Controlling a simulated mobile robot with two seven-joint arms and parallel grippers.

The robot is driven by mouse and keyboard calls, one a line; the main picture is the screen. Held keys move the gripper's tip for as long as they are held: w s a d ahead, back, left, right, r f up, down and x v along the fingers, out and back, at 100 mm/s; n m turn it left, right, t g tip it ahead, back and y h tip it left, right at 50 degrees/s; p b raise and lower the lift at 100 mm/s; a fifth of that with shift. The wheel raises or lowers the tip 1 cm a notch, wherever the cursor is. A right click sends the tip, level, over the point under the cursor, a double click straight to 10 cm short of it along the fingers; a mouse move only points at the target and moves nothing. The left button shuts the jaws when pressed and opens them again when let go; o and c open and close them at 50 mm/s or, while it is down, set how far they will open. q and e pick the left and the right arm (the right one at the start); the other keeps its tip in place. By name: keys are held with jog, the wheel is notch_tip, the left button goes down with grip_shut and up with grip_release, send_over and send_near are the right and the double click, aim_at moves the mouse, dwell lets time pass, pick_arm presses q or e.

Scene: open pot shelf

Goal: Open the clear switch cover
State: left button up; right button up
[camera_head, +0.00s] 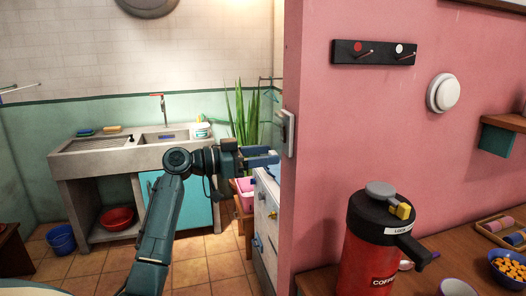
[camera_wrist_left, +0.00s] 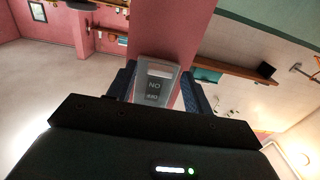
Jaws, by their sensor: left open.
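The switch (camera_head: 287,132) is mounted on the narrow end face of the pink wall, seen edge-on in the head view. In the left wrist view the switch box with its clear cover (camera_wrist_left: 156,80) shows upside-down lettering, and its cover appears to lie over the front. My left gripper (camera_head: 276,157) is open, just left of and slightly below the switch in the head view. In the left wrist view its two fingers (camera_wrist_left: 158,90) stand on either side of the switch box. I cannot tell if they touch it. My right gripper is not in view.
The pink wall (camera_head: 330,110) stands right beside the left gripper. A red coffee pot (camera_head: 370,245) stands on the wooden counter at the right. A white drawer cabinet (camera_head: 265,215) and a plant (camera_head: 243,115) are near the arm. The sink (camera_head: 165,135) is behind.

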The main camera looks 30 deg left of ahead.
pick_arm(q)
jog(key=shift+c, duration=0.5)
grip_shut()
